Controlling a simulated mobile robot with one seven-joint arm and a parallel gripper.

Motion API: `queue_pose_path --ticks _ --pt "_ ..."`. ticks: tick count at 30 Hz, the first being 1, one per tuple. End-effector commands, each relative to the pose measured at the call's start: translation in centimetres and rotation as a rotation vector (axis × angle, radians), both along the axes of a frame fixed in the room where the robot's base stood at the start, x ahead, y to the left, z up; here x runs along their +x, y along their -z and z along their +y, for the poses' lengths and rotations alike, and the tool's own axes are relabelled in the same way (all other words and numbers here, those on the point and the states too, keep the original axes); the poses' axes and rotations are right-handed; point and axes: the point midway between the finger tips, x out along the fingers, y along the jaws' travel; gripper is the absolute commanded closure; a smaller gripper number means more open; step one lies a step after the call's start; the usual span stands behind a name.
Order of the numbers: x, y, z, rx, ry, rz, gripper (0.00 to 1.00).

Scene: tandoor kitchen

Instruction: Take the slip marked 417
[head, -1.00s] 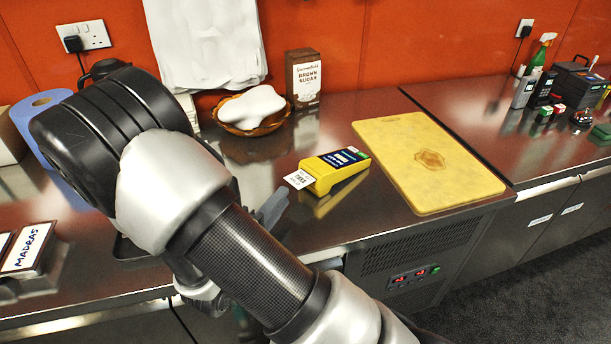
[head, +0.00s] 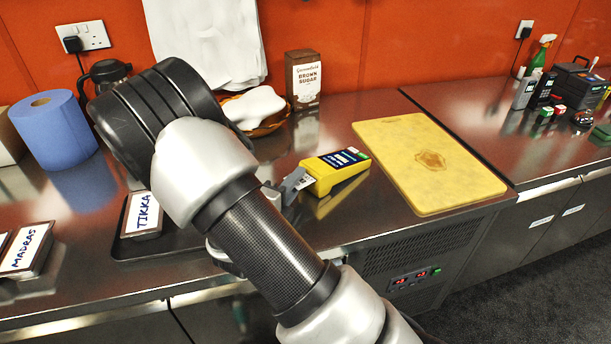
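A yellow card machine (head: 338,170) with a dark screen lies on the steel counter. A white paper slip (head: 308,182) sticks out of its left end. Only a small part of the slip shows, and its marking cannot be read now. The grey fingers of my gripper (head: 294,186) are at that end of the machine, in front of the slip and overlapping it in the picture. Most of my gripper is hidden behind my arm. I cannot tell whether the fingers are open or closed on the slip.
A yellow board (head: 420,165) lies right of the machine. A brown sugar box (head: 302,80) and a basket (head: 268,126) with a white cloth stand behind. A dark tray (head: 180,238) holding a TIKKA card (head: 143,214) and a blue roll (head: 54,130) are left.

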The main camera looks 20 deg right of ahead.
Motion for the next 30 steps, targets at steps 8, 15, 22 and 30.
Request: queue_pose_path --ticks 8,15,22,30 --pt "0.0 0.0 0.0 0.000 0.000 0.000 1.00" --pt "0.0 0.0 0.1 0.000 0.000 0.000 1.00" --pt "-0.4 -0.1 0.9 0.001 -0.002 0.001 1.00" --pt "-0.8 -0.2 1.8 0.001 -0.002 0.000 1.00"
